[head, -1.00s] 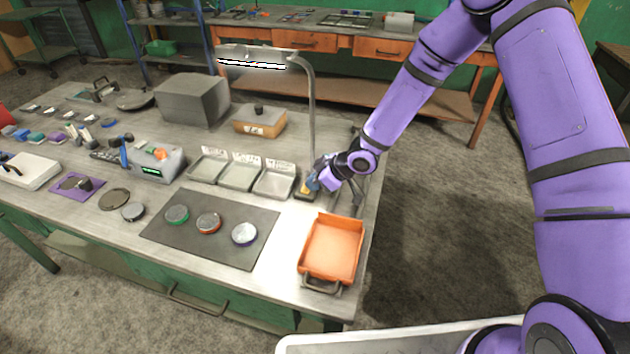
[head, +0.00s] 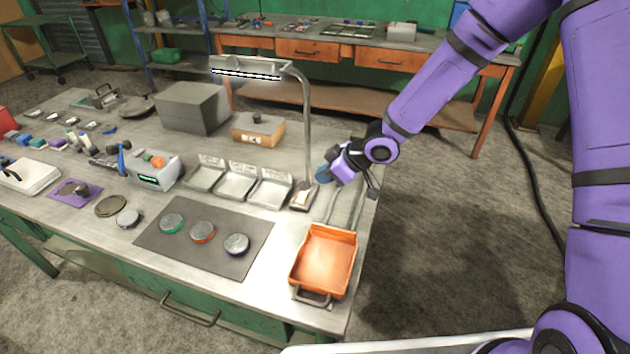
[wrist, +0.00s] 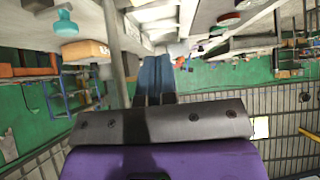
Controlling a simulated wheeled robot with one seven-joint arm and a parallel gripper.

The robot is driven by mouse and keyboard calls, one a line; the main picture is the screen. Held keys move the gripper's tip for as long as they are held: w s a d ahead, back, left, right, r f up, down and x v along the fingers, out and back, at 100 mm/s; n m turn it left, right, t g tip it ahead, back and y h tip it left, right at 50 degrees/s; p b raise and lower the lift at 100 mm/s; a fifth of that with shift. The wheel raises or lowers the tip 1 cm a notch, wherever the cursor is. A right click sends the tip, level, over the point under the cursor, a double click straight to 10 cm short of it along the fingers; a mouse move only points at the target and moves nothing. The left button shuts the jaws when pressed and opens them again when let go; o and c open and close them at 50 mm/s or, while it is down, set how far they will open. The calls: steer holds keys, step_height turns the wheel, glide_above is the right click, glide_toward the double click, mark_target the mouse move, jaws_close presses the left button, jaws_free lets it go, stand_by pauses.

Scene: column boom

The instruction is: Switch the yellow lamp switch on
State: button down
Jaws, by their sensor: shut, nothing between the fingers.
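The desk lamp (head: 307,125) stands at the right side of the bench, and its overhead bar (head: 246,73) shows a bright white strip. At the foot of its post is a small dark-based switch box (head: 303,196) with a pale, yellowish top. It is too small to tell which way its rocker lies. My gripper (head: 323,173) is up and to the right of the switch box, apart from it. Its blue fingers are shut and empty; they also show together in the wrist view (wrist: 154,75). I cannot make out the switch in the wrist view.
Labelled grey trays (head: 236,187) lie left of the switch box. An orange tray (head: 323,262) sits in front of it, near the bench's right edge. A dark mat (head: 205,238) holds several round pucks. Floor is open to the right.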

steer(key=shift+v, duration=1.7)
steer(key=shift+s, duration=0.15)
